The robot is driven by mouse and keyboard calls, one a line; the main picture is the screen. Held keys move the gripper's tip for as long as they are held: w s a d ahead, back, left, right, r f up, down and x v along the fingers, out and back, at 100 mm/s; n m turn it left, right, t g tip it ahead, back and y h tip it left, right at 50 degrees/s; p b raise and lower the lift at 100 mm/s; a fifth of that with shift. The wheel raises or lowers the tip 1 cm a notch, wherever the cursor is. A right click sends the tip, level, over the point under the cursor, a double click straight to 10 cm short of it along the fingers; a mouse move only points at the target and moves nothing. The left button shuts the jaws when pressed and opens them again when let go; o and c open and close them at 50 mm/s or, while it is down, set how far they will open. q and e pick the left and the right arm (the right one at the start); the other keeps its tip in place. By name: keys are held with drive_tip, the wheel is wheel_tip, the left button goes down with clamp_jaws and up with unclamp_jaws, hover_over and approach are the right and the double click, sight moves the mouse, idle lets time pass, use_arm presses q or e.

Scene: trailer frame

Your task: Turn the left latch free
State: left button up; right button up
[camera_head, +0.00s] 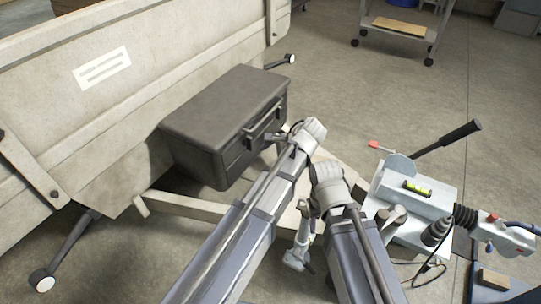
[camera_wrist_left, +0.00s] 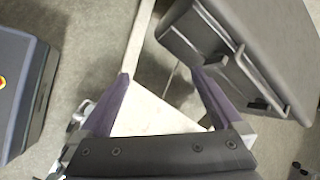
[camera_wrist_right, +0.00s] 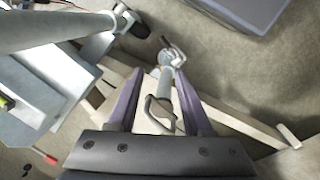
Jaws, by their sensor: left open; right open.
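The dark grey toolbox (camera_head: 220,115) stands against the trailer, lid shut. Its front carries a long bar handle (camera_head: 264,121) and small fittings; I cannot tell which is the left latch. The toolbox fills the upper right of the left wrist view (camera_wrist_left: 285,35). My left gripper (camera_wrist_left: 160,77) is open and empty beside the toolbox front, its right finger near or over the front's edge; contact is unclear.
The trailer side wall (camera_head: 110,75) rises at the left. The pale drawbar (camera_head: 190,206) runs below the toolbox. The coupling plate (camera_head: 412,190) with a level (camera_head: 417,188) and a lever (camera_head: 447,138) is at the right. A cart (camera_head: 405,25) stands behind; open floor lies between.

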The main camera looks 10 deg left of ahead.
use_arm(q)
drive_tip(key=s+d+r+n+g+h+p, duration=0.1)
drive_tip(key=s+d+r+n+h+p, duration=0.1)
drive_tip(key=s+r+n+p, duration=0.2)
drive_tip(key=shift+s+d+r+h+p, duration=0.3)
drive_tip(key=shift+s+r+p, duration=0.4)
drive_tip(key=shift+s+p, duration=0.95)
drive_tip(key=shift+s, duration=0.15)
drive_tip(key=s+a+f+n+h, duration=0.2)
drive_tip(key=s+a+n+h, duration=0.35)
drive_tip(key=n, duration=0.35)
drive_tip(key=s+d+r+m+g+y, duration=0.15)
drive_tip(key=s+d+m, duration=0.35)
drive_tip(key=d, duration=0.5)
wheel_tip(320, 180, up, 16)
drive_tip(key=n+p, duration=0.1)
drive_tip(key=p, duration=1.6)
drive_tip(key=shift+s+y, duration=0.2)
drive_tip(key=shift+y, duration=0.1)
drive_tip(key=shift+d, duration=0.1)
